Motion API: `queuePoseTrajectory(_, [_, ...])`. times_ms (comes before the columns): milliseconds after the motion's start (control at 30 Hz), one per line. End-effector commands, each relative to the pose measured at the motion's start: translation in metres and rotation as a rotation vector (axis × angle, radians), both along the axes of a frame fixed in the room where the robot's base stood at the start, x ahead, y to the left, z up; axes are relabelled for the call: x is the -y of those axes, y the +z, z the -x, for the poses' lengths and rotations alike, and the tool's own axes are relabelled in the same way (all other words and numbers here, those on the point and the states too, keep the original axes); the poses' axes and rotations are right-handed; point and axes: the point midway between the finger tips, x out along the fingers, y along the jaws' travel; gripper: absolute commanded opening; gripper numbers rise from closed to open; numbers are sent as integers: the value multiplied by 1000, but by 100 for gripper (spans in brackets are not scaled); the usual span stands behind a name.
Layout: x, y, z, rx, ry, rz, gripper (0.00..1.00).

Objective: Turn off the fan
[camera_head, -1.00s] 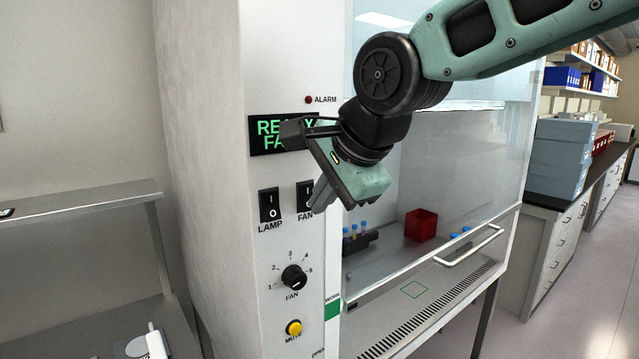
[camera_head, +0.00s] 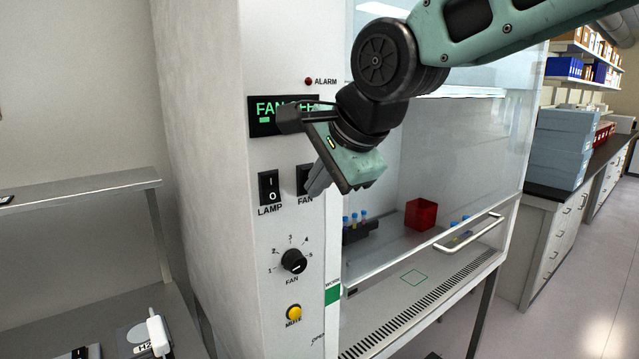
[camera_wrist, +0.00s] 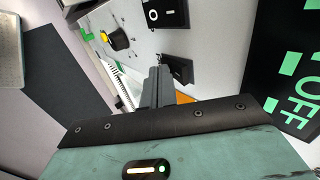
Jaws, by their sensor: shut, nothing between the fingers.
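The black FAN rocker switch (camera_head: 301,176) is on the cabinet's front panel, partly hidden behind my gripper. The same switch shows in the wrist view (camera_wrist: 181,69). My gripper (camera_head: 313,190) is shut and empty, with its grey fingertips right at the switch's lower right in the head view. In the wrist view the fingertips (camera_wrist: 159,74) are beside the switch. I cannot tell if they touch it. The display (camera_head: 265,128) shows green text starting with FAN, the rest partly covered. In the wrist view the display (camera_wrist: 298,75) reads OFF.
The LAMP switch (camera_head: 269,187) is just left of the FAN switch. Below are the FAN dial (camera_head: 293,261) and the yellow MUTE button (camera_head: 293,313). The glass sash is to the right, with a red container (camera_head: 421,214) and tube racks behind it. A metal shelf (camera_head: 80,190) stands at left.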

Motion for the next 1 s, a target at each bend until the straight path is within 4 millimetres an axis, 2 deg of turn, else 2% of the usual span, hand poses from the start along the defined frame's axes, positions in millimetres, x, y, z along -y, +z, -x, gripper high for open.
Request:
queuePoseTrajectory(400, [0, 16, 0, 1, 0, -1, 0])
queuePoseTrajectory(767, [0, 17, 0, 1, 0, -1, 0])
queuePoseTrajectory(1000, [9, 34, 13, 5, -1, -3, 0])
